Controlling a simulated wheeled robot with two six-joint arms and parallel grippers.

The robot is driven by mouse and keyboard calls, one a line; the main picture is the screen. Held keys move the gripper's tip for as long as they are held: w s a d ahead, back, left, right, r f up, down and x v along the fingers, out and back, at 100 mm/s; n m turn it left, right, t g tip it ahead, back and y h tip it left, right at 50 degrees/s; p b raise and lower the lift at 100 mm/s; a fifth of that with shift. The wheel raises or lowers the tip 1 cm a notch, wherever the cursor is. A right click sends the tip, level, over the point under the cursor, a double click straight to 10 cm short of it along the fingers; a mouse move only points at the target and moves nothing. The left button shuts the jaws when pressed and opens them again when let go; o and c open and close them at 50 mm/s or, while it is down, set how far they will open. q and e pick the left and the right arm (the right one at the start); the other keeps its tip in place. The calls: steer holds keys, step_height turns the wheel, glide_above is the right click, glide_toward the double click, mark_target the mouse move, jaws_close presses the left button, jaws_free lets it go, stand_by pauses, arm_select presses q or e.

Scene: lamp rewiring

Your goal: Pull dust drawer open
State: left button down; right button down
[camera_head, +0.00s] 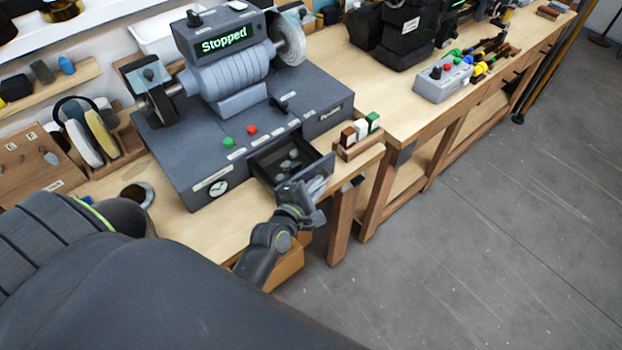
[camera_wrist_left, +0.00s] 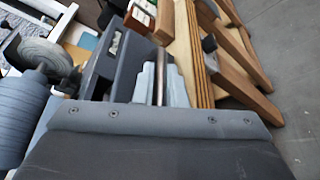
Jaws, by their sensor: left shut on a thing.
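The dust drawer (camera_head: 276,173) in the dark grey grinder base (camera_head: 190,165) is pulled out at the front. Its dark inside shows several small grey lumps. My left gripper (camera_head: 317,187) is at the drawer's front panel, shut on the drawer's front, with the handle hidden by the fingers. In the left wrist view, the pale fingers (camera_wrist_left: 160,82) point towards the grinder base (camera_wrist_left: 115,55); the grip point is not clear there. My right gripper is not in view.
The grinder's display (camera_head: 223,44) reads "Stopped". A small wooden holder with coloured blocks (camera_head: 359,137) stands right of the drawer, near the workbench (camera_head: 385,105) edge. Green (camera_head: 228,142) and red (camera_head: 251,130) buttons sit above the drawer. Open floor (camera_head: 480,240) lies to the right.

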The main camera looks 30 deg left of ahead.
arm_select(q)
steer(key=c, duration=1.8)
jaws_free()
steer(key=shift+o, duration=0.2)
steer(key=d+b+v, duration=0.1)
steer(key=b+v, duration=0.5)
steer(key=v, duration=1.1)
steer(key=shift+s+a, duration=0.3)
steer(key=shift+a, duration=0.2)
